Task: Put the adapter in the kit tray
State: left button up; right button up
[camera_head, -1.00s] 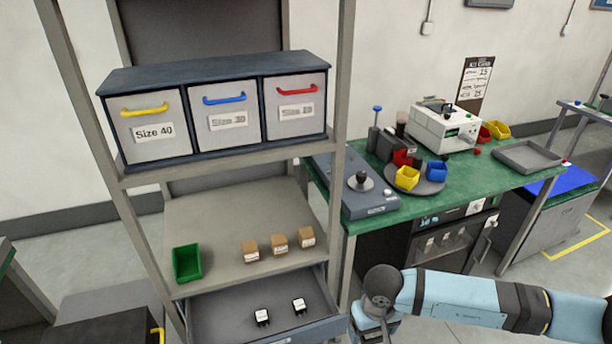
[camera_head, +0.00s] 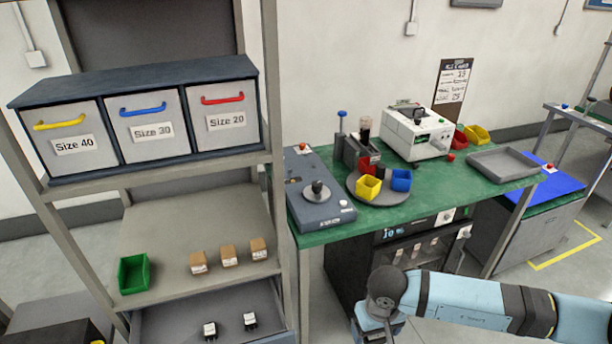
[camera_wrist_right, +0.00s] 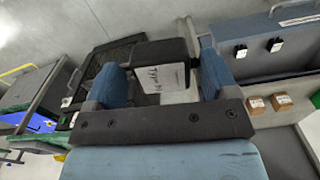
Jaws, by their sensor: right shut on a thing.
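The adapter (camera_wrist_right: 161,66) is a dark block with a white "Type" label, its last letters hard to read. In the right wrist view my right gripper (camera_wrist_right: 160,76) is shut on it, one blue finger on each side. In the head view my right arm's wrist shows at the bottom centre, in front of the bench; its fingertips and the adapter are not visible there. The kit tray seems to be the shallow grey tray (camera_head: 503,164) at the right end of the green bench; it looks empty. My left gripper is not in view.
The green bench (camera_head: 432,192) carries a grey fixture (camera_head: 322,205), a round plate with yellow and blue bins, and a white instrument (camera_head: 416,134). At left, a shelf rack holds labelled drawers, small cartons, a green bin (camera_head: 133,273) and an open drawer with two dark, white-labelled blocks.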

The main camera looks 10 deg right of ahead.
aim_at(502, 166)
jog(key=l, duration=0.65)
jog(key=i+l, duration=0.15)
jog(key=l, duration=1.1)
jog(key=i+l, duration=0.1)
jog(key=l, duration=0.2)
jog(key=i+l, duration=0.1)
jog(key=l, duration=0.5)
jog(key=i+l, duration=0.15)
jog(key=l, duration=0.15)
jog(key=i+l, duration=0.15)
jog(key=l, duration=0.15)
jog(key=i+l, duration=0.15)
jog(key=l, duration=0.2)
jog(key=i+l, duration=0.8)
jog(key=i, duration=0.15)
jog(key=z, duration=0.05)
